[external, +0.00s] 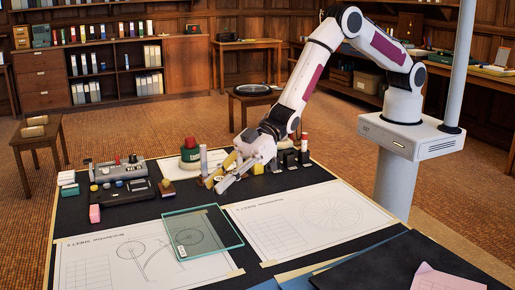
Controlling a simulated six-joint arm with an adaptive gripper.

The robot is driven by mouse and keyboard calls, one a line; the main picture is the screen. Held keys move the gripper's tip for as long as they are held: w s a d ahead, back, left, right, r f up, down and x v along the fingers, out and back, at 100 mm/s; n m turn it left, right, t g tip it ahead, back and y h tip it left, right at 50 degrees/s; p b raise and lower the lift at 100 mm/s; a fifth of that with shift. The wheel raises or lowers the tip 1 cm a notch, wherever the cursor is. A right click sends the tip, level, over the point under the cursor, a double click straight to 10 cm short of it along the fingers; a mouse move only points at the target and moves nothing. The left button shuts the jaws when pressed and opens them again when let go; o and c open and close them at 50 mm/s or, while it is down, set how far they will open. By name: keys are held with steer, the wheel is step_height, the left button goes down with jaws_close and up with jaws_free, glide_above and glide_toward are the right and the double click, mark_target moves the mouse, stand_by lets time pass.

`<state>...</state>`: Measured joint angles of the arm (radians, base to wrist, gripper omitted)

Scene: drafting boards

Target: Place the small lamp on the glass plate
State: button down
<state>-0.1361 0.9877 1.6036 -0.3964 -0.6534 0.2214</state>
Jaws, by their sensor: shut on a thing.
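The glass plate (215,242) is a clear square with greenish edges and a small white label. It lies over the right part of the left drawing sheet and the dark strip beside it. My gripper (220,183) is low over the back of the dark board, behind the glass plate and apart from it. It is shut on a small yellowish thing (209,181), mostly hidden by the fingers. I cannot tell for sure whether this is the small lamp. A green, white and red round object (190,153) stands just behind and left of the gripper.
A grey cylinder (203,159) stands close left of my gripper. A grey device with knobs (120,170), a dark tray (124,192) and a pink block (95,214) sit at left. Small dark blocks (289,158) stand at right. The right drawing sheet (310,220) is clear.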

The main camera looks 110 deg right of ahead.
glide_above(222, 223)
steer(key=shift+f, duration=2.4)
steer(key=shift+f, duration=1.85)
steer(key=shift+f, duration=0.15)
steer(key=c, duration=1.8)
jaws_free()
steer(key=shift+c, duration=0.2)
steer(key=shift+s+d+r, duration=0.25)
steer(key=shift+s+r, duration=0.1)
steer(key=shift+s, duration=0.1)
steer(key=shift+v, duration=5.45)
